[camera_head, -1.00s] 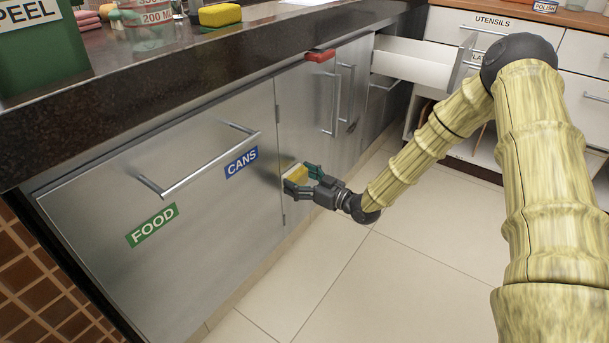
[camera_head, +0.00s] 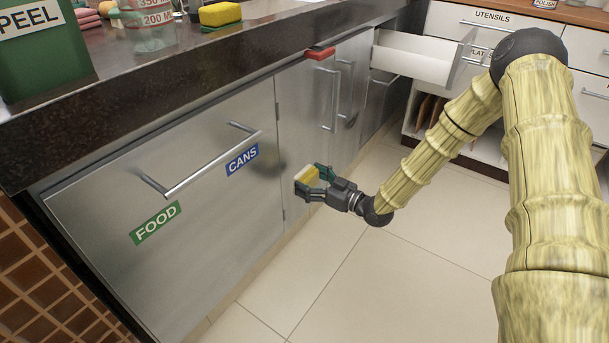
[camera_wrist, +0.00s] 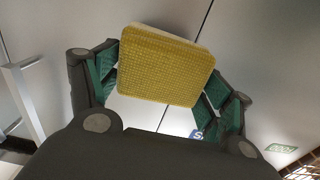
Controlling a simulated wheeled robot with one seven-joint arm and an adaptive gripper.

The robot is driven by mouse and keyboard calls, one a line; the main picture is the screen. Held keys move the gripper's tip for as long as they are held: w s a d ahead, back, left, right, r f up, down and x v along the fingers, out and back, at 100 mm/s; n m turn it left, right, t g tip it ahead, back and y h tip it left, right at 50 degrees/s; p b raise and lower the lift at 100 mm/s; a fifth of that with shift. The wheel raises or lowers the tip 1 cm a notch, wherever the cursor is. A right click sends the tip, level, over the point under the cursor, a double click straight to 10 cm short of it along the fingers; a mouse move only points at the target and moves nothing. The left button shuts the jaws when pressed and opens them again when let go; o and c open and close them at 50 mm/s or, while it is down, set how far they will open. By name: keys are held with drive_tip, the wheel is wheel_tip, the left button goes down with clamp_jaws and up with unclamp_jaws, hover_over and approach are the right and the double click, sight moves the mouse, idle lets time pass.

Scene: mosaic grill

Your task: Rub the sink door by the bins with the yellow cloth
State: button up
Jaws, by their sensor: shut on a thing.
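The yellow cloth (camera_head: 306,175) looks like a flat, square, textured pad. My gripper (camera_head: 314,184) is shut on it, with a green-padded finger on either side. In the wrist view the cloth (camera_wrist: 165,68) sits across the fingertips, its yellow face towards the camera. The sink door (camera_head: 303,115) is the brushed steel panel just right of the bins front. The cloth is held before its lower part, near the hinge side. I cannot tell whether it touches the steel.
The bins front (camera_head: 95,210) carries FOOD and CANS labels and a bar handle (camera_head: 205,165). A red object (camera_head: 320,53) is at the counter edge above the door. A yellow sponge (camera_head: 222,14) lies on the counter. A white drawer (camera_head: 415,62) stands open behind. The tiled floor is clear.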

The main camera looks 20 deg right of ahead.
drive_tip(key=shift+v, duration=0.8)
drive_tip(key=shift+p, duration=0.3)
drive_tip(key=shift+p+v, duration=0.7)
drive_tip(key=shift+v, duration=0.8)
